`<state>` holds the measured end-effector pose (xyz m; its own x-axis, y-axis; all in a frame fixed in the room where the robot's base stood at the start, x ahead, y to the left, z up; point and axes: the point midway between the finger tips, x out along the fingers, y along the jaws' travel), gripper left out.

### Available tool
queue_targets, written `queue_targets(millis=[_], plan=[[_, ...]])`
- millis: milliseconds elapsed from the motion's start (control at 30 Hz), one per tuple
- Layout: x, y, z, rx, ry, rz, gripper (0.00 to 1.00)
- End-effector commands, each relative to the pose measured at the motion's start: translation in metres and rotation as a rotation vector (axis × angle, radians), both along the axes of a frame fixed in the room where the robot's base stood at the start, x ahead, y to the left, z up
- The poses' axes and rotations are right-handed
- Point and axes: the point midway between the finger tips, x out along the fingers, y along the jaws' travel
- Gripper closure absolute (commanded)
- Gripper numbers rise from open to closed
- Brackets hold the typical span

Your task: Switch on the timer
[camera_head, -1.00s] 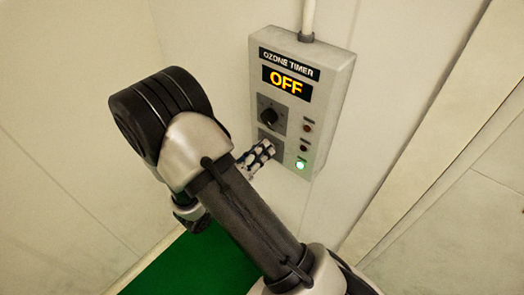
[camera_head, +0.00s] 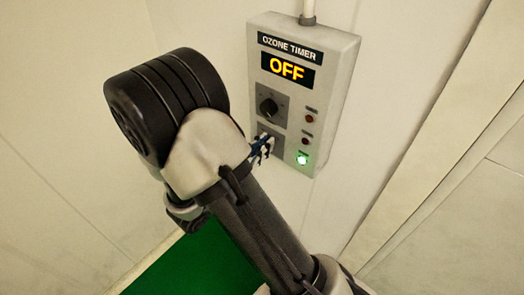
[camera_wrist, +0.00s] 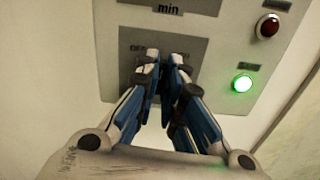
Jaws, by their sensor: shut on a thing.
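The ozone timer (camera_head: 338,95) is a pale grey box on the wall. Its display (camera_head: 287,69) reads OFF in orange. A black rotary knob (camera_head: 268,106) sits below the display, and a grey switch plate (camera_wrist: 195,45) lies under the knob. The plate bears a partly covered OFF/ON label in the wrist view. My gripper (camera_wrist: 163,62) is at this plate, its blue and grey fingers close together on the switch, which they hide. In the head view my gripper (camera_head: 262,147) is partly hidden behind my arm.
A green lamp (camera_head: 302,159) is lit at the timer's lower right, with two dark red lamps (camera_head: 307,130) above it. A conduit (camera_head: 309,8) enters the box from above. Pale walls surround it, and a green floor (camera_head: 195,264) shows below.

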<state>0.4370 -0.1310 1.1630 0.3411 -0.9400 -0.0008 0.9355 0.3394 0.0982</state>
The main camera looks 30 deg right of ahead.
Motion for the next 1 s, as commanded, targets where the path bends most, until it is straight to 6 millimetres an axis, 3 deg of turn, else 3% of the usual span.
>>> queue_targets(millis=[600, 1000], plan=[[-0.0023, -0.0008, -0.0029, 0.18, -0.504, 0.0, 1.0], [-0.003, -0.0012, -0.0012, 0.231, -0.647, 0.0, 1.0]])
